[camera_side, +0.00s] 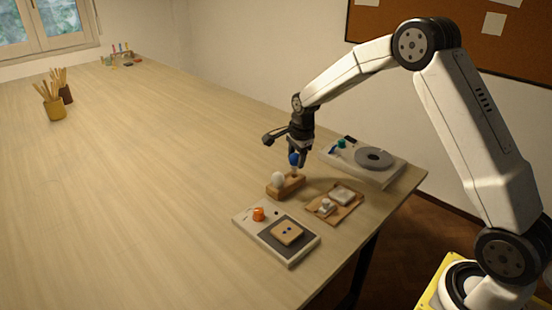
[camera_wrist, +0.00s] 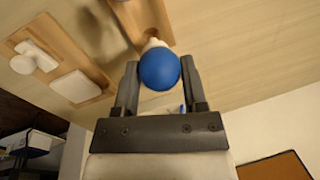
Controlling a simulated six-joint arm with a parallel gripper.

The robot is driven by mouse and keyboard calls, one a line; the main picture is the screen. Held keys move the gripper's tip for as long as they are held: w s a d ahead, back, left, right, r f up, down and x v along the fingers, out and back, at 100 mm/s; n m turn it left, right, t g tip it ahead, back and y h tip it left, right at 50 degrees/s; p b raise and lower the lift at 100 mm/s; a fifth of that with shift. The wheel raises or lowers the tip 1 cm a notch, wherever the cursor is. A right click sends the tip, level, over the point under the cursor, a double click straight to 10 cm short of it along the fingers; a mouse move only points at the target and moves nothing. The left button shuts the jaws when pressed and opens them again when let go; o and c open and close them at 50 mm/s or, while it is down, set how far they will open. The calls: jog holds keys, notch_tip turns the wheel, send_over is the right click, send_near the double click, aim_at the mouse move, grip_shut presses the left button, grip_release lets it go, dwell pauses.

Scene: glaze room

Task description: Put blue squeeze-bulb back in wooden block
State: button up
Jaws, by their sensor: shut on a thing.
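The blue squeeze-bulb (camera_wrist: 159,70) is round and sits between my fingertips. In the side view the blue bulb (camera_side: 294,158) shows below my gripper (camera_side: 298,155), over the right end of the wooden block. The wooden block (camera_side: 284,190) lies on the table with a white bulb on its left part. In the wrist view the block (camera_wrist: 132,14) shows just beyond the blue bulb. My gripper (camera_wrist: 158,82) is shut on the blue bulb. A pale tip shows at the bulb's far side. I cannot tell whether it is inside the block.
A white bulb (camera_side: 278,179) stands on the block. A wooden board (camera_side: 322,208) with white pieces lies right of it. A grey box with an orange knob (camera_side: 259,214) is in front, and a device with a grey disc (camera_side: 374,157) is behind.

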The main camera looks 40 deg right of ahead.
jog(key=shift+f, duration=0.25)
dwell(0.3)
jog(key=shift+f, duration=0.95)
jog(key=shift+f, duration=0.15)
jog(key=o, duration=0.8)
jog(key=shift+r, duration=3)
